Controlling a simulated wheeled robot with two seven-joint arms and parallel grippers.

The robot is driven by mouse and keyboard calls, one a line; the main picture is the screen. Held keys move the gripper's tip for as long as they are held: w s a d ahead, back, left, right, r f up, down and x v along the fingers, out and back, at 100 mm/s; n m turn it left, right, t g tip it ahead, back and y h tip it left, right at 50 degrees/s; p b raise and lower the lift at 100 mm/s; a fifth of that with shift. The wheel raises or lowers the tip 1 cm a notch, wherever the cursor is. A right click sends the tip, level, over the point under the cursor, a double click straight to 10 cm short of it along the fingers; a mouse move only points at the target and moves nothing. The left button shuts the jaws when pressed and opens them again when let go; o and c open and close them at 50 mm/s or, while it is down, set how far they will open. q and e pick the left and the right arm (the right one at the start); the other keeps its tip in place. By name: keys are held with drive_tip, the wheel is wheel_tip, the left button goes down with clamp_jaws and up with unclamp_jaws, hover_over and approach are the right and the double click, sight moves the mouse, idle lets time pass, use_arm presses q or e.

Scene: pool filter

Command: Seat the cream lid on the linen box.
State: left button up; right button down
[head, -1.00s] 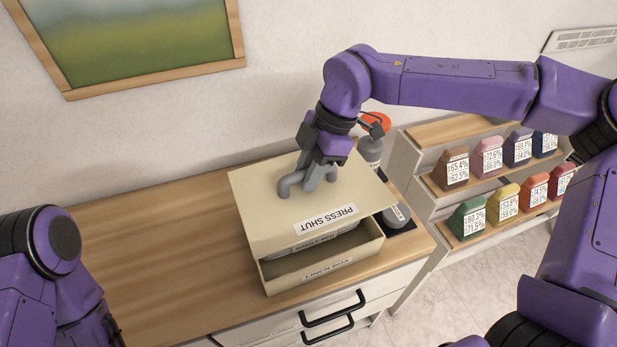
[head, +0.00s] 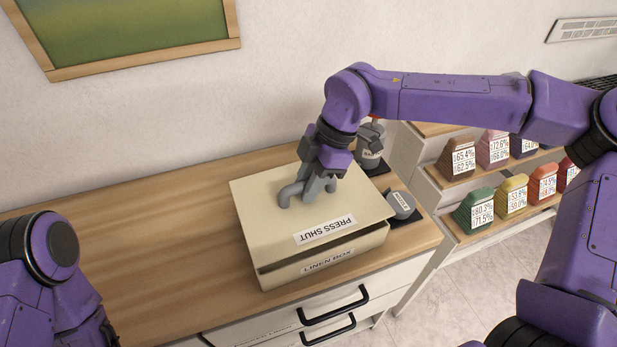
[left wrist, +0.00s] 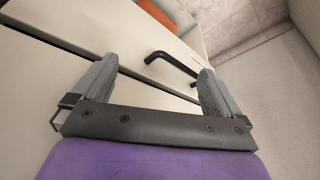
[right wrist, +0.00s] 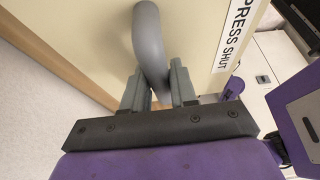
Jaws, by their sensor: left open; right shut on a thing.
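The cream lid (head: 265,220), labelled "PRESS SHUT", lies over the top of the linen box (head: 325,264) on the wooden counter. A thin dark gap shows between lid and box along the front, wider toward the left corner. My right gripper (head: 308,198) is shut on the lid's grey handle (head: 290,194); the handle also shows between the fingers in the right wrist view (right wrist: 149,40). The back edges of the lid and box are hidden from the head view. My left gripper (left wrist: 155,90) is open and empty, facing the drawer fronts; its fingers are out of the head view.
Dark trays with a grey bottle (head: 370,150) and a grey round container (head: 401,204) stand just right of the box. A shelf with several coloured labelled containers (head: 475,209) is farther right. The counter (head: 150,250) is clear to the left.

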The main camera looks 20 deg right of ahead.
drive_tip(key=shift+f, duration=0.65)
drive_tip(key=shift+f+b, duration=0.7)
drive_tip(key=shift+f, duration=0.1)
idle(0.4)
drive_tip(key=c, duration=0.8)
unclamp_jaws()
drive_tip(key=b+v, duration=0.1)
drive_tip(key=v, duration=0.9)
drive_tip(key=shift+d+r, duration=0.15)
drive_tip(key=shift+r, duration=0.1)
